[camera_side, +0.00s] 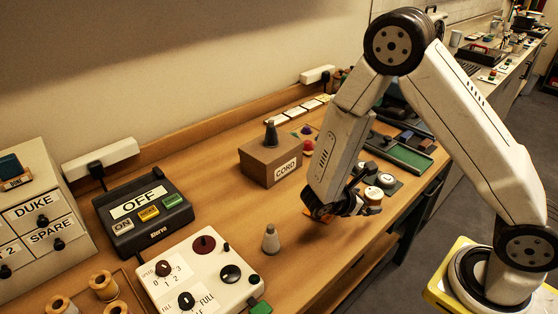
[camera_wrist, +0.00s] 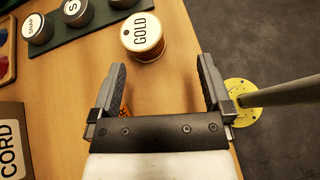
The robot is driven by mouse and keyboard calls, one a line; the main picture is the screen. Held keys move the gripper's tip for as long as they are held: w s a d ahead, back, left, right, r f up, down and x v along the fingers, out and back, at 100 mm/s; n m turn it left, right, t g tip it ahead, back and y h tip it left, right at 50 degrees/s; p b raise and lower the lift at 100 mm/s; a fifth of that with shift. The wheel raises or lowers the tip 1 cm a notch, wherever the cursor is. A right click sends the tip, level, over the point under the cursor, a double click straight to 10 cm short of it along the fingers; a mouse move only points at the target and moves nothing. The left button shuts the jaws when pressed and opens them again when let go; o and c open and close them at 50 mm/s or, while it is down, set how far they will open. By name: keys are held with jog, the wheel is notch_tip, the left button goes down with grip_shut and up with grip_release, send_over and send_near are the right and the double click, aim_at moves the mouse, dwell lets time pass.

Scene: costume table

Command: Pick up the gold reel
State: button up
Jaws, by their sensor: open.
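The gold reel (camera_wrist: 149,47) stands upright in the wrist view, with a pale round top lettered GOLD and a copper-coloured side. It is just beyond my fingertips, nearer the left finger. My gripper (camera_wrist: 161,64) is open, with bare table between its fingers and the reel outside them. In the side view my gripper (camera_side: 335,208) is low over the table near its front edge. A round pale-topped piece just right of it there looks like the reel (camera_side: 373,197), partly hidden by the gripper.
A dark green strip (camera_wrist: 60,37) holds round tins beside the reel. The CORD box (camera_side: 258,168) stands behind and left of my gripper. A small orange thing (camera_wrist: 125,112) shows by the left finger. The table's front edge is close.

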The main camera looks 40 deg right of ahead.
aim_at(373, 194)
jog(key=shift+w+d+f+n+t+h, duration=0.15)
jog(key=shift+w+f+n+t+h, duration=0.1)
jog(key=shift+w+n+t+h, duration=0.5)
jog(key=shift+x, duration=1.35)
jog(key=shift+d, duration=0.1)
jog(key=shift+x, duration=2.5)
jog(key=shift+f, duration=0.1)
jog(key=c, duration=1.1)
